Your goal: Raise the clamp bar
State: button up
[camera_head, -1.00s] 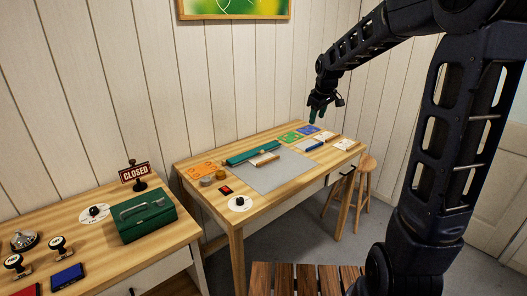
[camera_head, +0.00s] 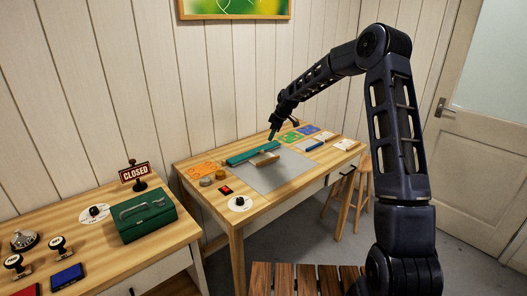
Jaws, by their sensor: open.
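The clamp bar looks to be the long teal bar (camera_head: 254,152) that lies along the back of a grey mat (camera_head: 270,180) on the wooden work table. A short wooden handle or block (camera_head: 263,160) sticks out at its front. My gripper (camera_head: 272,137) points down just above and behind the bar's right end. It holds nothing that I can see. The fingers are small and dark here, and I cannot tell whether they touch the bar.
On the table (camera_head: 240,215) are orange (camera_head: 205,169), green (camera_head: 290,137) and blue (camera_head: 308,130) patterned pieces, a red switch (camera_head: 226,190), a white dial (camera_head: 240,203) and small blocks at the right. A stool (camera_head: 361,185) stands at right. A green box (camera_head: 143,217) sits on the left counter.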

aim_at(263, 151)
jog(key=x, duration=1.3)
jog(key=shift+w+a+r, duration=0.1)
jog(key=shift+a+r, duration=0.1)
jog(key=shift+a, duration=0.1)
jog(key=shift+c, duration=0.2)
grip_shut()
